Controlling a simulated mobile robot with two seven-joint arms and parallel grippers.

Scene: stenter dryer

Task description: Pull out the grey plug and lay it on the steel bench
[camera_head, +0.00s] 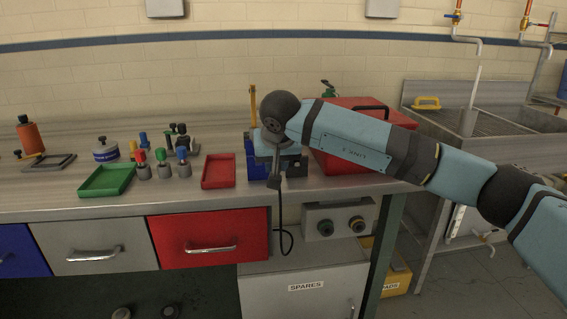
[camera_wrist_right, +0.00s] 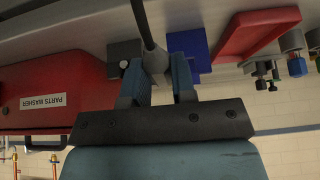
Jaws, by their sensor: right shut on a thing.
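The grey plug (camera_wrist_right: 155,60) is between the two blue fingers of my right gripper (camera_wrist_right: 157,78) in the right wrist view, with a dark cable running from it. The cable (camera_head: 286,232) hangs down past the bench's front edge. My wrist hides much of the plug in the head view, and I cannot tell whether it still touches a socket. My left gripper is out of view.
A red parts washer (camera_head: 350,155) stands right of the block, and a red tray (camera_head: 218,171) lies left of it. A green tray (camera_head: 106,180) and several small coloured-top items (camera_head: 163,167) are further left. A grey box with round sockets (camera_head: 338,221) sits below the bench.

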